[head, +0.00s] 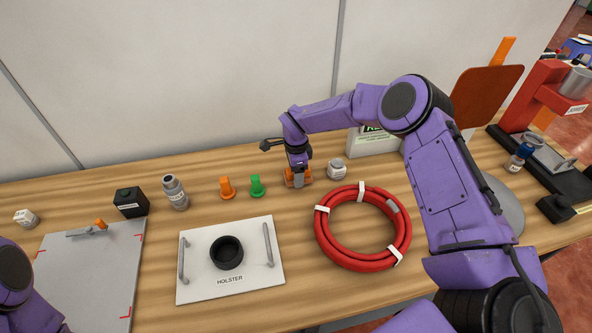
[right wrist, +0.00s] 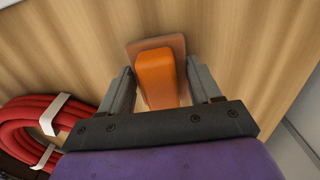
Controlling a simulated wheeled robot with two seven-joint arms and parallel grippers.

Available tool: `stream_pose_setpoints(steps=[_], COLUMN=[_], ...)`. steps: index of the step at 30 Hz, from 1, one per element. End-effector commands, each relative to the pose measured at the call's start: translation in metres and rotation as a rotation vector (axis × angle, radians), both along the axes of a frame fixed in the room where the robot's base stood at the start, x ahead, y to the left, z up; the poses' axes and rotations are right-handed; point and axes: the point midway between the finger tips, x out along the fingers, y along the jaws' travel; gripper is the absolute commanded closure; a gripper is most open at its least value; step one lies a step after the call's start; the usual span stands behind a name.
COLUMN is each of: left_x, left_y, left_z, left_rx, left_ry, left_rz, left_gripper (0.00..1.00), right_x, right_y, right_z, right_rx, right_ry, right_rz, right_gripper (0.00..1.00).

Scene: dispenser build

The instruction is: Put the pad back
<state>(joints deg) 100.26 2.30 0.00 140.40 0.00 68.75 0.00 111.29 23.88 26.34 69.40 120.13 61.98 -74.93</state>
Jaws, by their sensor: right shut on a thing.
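My right gripper (head: 298,183) points down at the back middle of the table. It is shut on an orange piece (head: 289,178), which may be the pad. In the right wrist view the piece (right wrist: 157,78) has an upright block between the fingers and a wider, flat, brownish-orange base. The base is at or just above the wood; I cannot tell if it touches. A white plate labelled HOLSTER (head: 202,284), with a black round cup (head: 227,252) and two bar handles, lies at front left of the gripper. My left gripper is out of view.
A green piece (head: 257,186) and an orange piece (head: 227,188) stand left of the gripper. A white jar (head: 337,169) stands close on its right. A red hose coil (head: 329,244) lies in front right. A grey bottle (head: 175,192) and black box (head: 130,202) stand farther left.

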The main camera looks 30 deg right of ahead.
Motion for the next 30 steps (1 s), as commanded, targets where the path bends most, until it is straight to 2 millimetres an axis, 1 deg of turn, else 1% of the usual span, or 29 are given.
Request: stream_pose_setpoints(steps=[2, 8, 12, 13, 14, 15, 22, 25, 26, 28, 30], left_x=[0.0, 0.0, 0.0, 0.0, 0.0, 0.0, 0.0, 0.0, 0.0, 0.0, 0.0], left_y=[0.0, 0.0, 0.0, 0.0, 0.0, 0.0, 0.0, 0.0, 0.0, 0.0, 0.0], left_z=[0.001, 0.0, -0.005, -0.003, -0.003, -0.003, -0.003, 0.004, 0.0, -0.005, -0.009], left_rx=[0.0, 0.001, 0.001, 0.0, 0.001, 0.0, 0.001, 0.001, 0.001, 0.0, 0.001], left_ry=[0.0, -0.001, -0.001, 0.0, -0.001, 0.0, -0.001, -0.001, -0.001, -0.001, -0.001], left_rz=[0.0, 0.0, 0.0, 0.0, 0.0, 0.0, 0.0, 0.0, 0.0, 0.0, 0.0], left_gripper=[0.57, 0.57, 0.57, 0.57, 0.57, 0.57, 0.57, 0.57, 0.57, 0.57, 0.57], right_x=[0.0, 0.0, 0.0, 0.0, 0.0, 0.0, 0.0, 0.0, 0.001, 0.002, 0.001], right_y=[0.0, 0.0, 0.0, 0.0, 0.0, 0.0, 0.0, 0.0, 0.0, 0.0, 0.0], right_z=[-0.004, -0.004, -0.009, -0.007, -0.007, -0.007, -0.007, 0.001, 0.001, 0.013, 0.03], right_rx=[0.0, 0.0, 0.002, 0.001, 0.001, 0.001, 0.001, -0.001, 0.0, 0.002, 0.002], right_ry=[-0.002, -0.002, -0.001, -0.001, -0.001, -0.001, -0.001, -0.003, -0.003, -0.006, -0.007], right_rz=[-0.001, -0.001, -0.001, -0.001, -0.001, -0.001, -0.001, -0.001, -0.001, -0.002, -0.003], right_gripper=[0.61, 0.61, 0.61, 0.27, 0.17, 0.11, 0.11, 0.11, 0.11, 0.11, 0.11])
